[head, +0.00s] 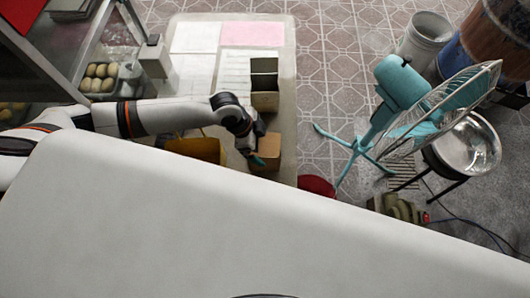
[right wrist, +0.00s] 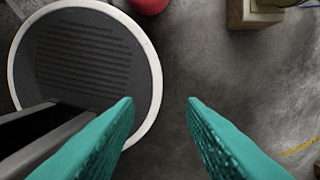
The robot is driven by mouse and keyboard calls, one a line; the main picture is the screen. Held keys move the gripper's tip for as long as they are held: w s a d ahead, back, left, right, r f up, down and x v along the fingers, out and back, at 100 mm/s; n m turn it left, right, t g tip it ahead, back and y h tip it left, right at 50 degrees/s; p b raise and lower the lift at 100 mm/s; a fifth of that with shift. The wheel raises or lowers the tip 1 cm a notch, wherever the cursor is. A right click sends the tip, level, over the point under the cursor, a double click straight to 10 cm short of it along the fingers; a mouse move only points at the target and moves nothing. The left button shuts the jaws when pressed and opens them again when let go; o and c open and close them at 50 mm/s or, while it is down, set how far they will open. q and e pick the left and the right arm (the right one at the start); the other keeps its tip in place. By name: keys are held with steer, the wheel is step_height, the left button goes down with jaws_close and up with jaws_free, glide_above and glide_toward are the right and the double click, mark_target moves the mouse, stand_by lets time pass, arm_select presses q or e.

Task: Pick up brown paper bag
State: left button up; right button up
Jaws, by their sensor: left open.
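A brown paper bag (head: 269,146), boxy in shape, stands at the near right edge of the table (head: 284,60) in the head view. My left gripper (head: 256,146) is open at the bag's left side, with its teal fingers at the bag's upper part. I cannot tell whether they touch it. My right gripper (right wrist: 160,106) is open and empty above the grey floor in the right wrist view.
A yellow container (head: 200,150) sits left of the bag, partly behind my left arm. White and pink sheets (head: 252,34) lie farther back. A teal fan (head: 402,90) and a red bowl (head: 317,185) stand right of the table. A shelf with potato-like items (head: 98,77) is at left.

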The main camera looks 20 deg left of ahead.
arm_select(q)
steer(key=shift+w+d+f, duration=0.15)
steer(key=shift+f, duration=0.3)
steer(key=p+x, duration=0.1)
steer(key=x, duration=0.3)
steer(key=shift+w+p, duration=0.15)
steer(key=shift+p, duration=0.15)
steer(key=shift+d+f, duration=0.1)
steer(key=shift+f, duration=0.25)
arm_select(e)
steer(key=shift+w+a+r, duration=0.35)
steer(key=shift+w+r, duration=0.4)
steer(key=shift+r, duration=0.15)
arm_select(q)
steer(key=shift+c, duration=1.4)
steer(key=c, duration=1)
arm_select(e)
steer(key=shift+s+d, duration=0.15)
steer(key=shift+d, duration=0.1)
